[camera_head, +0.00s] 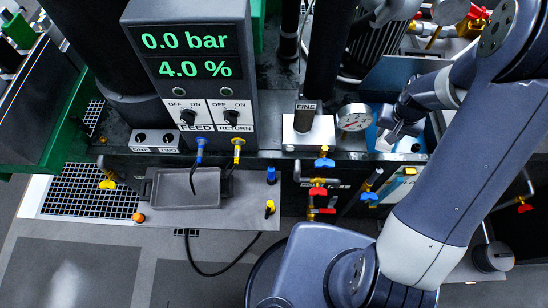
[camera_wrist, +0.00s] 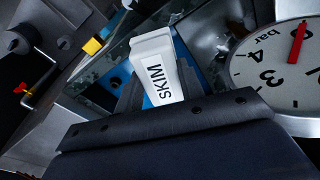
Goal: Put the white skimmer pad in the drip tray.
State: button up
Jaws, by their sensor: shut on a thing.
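The white skimmer pad (camera_wrist: 155,58), marked SKIM, is clasped between the dark fingers of my gripper (camera_wrist: 160,85) in the wrist view. In the head view my gripper (camera_head: 394,132) is at the right, beside the round pressure gauge and above a blue surface; the pad is small and partly hidden there. The drip tray (camera_head: 185,205) is a grey shallow rectangular tray on the ledge at left centre, below the control box. It looks empty, apart from a dark cable crossing over it. My gripper is well to the right of it.
The pressure gauge (camera_head: 355,117) stands close to the left of my gripper. The control box (camera_head: 195,75) rises behind the tray, with blue and yellow cable plugs hanging near it. Red and blue valve handles (camera_head: 318,188) stand between the tray and my arm.

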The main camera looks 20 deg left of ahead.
aim_at(188, 190)
jog(key=k+l+u, duration=0.15)
jog(key=k+u, duration=0.2)
jog(key=k, duration=0.15)
jog(key=j+u, duration=0.6)
jog(key=u, duration=0.2)
jog(key=i+j+u, duration=0.6)
jog(key=j, duration=0.15)
jog(key=k, duration=0.05)
